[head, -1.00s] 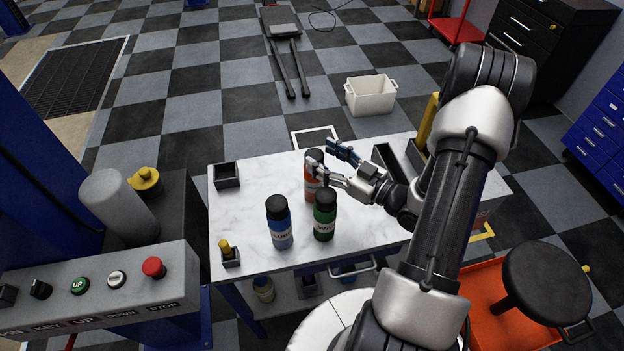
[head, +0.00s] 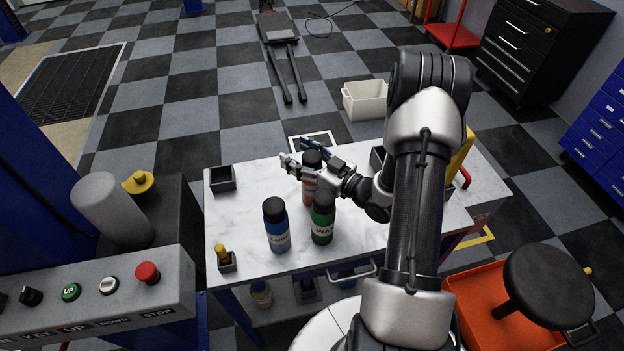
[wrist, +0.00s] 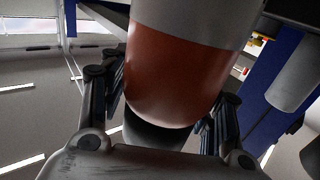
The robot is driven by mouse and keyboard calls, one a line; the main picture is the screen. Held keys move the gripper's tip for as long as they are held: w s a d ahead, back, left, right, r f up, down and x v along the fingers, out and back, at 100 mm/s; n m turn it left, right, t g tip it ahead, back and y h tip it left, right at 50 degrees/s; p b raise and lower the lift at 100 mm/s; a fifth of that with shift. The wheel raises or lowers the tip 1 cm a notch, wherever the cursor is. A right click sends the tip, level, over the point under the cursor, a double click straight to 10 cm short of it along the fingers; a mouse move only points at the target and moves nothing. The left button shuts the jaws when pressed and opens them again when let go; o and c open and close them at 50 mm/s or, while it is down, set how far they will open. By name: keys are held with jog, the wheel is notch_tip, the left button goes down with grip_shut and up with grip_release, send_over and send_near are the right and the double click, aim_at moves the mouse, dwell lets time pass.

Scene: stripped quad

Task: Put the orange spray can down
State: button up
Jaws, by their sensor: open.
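The orange spray can (head: 308,192), with a dark cap, is upright at the middle of the white marble-topped table (head: 245,212). The green can in front hides part of its lower end. My gripper (head: 295,152) is open, with one finger on each side of the can near its cap. In the wrist view the orange can (wrist: 175,75) fills the space between the spread fingers, its dark cap close to my palm. I cannot tell whether a finger touches it.
A blue can (head: 277,228) and a green can (head: 322,222) stand in front of the orange can. Small dark bins (head: 222,180) sit at the table's left edge. A white bin (head: 364,100) is on the floor behind.

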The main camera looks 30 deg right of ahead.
jog(key=shift+c, duration=0.2)
grip_shut()
dwell(0.5)
